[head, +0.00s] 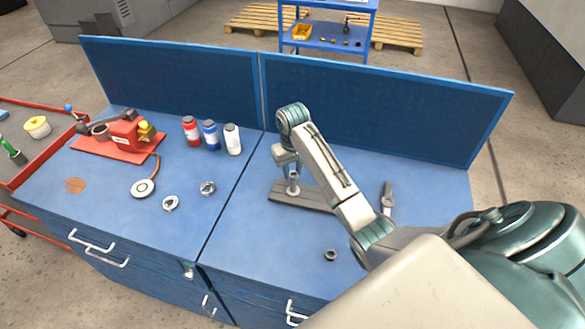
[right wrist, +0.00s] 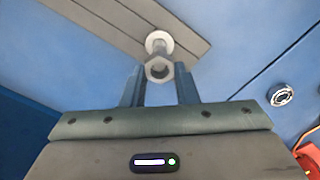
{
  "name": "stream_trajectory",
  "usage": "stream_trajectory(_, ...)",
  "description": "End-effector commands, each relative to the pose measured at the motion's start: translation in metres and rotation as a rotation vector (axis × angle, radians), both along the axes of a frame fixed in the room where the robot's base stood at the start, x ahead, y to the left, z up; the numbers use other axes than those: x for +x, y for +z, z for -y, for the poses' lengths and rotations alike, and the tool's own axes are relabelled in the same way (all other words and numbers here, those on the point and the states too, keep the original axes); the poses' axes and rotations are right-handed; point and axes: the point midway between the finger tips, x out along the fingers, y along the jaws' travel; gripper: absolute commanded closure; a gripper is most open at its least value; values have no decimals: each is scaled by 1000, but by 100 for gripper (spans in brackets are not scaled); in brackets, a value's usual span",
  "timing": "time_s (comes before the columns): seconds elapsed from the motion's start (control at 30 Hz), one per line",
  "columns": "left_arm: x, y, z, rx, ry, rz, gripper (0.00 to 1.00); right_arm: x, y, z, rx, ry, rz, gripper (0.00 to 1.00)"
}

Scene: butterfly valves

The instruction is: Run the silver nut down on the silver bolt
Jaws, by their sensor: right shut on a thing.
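The silver bolt (head: 293,188) stands upright on a grey plate (head: 312,200) on the blue bench. In the right wrist view its pale round base (right wrist: 160,41) shows on the plate. My right gripper (head: 291,172) points down over the bolt. Its fingers are shut on the silver nut (right wrist: 159,69), a light hex ring between the fingertips. The nut lines up closely with the bolt, but I cannot tell how far it is on the thread. In the head view the gripper hides the nut. My left gripper is not in view.
A dark nut (head: 330,255) lies near the front of the bench. A grey wrench-like tool (head: 388,196) lies right of the plate. Bottles (head: 211,135), a red vise-like device (head: 126,134) and small rings (head: 208,188) are on the left. Blue panels (head: 380,108) close off the back.

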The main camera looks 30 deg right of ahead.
Motion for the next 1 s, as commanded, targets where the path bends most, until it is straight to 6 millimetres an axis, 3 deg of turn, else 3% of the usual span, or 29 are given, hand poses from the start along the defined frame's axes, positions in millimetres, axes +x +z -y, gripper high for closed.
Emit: stream_trajectory(1.0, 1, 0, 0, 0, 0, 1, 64, 1, -6, 0, 0, 0, 1, 97)
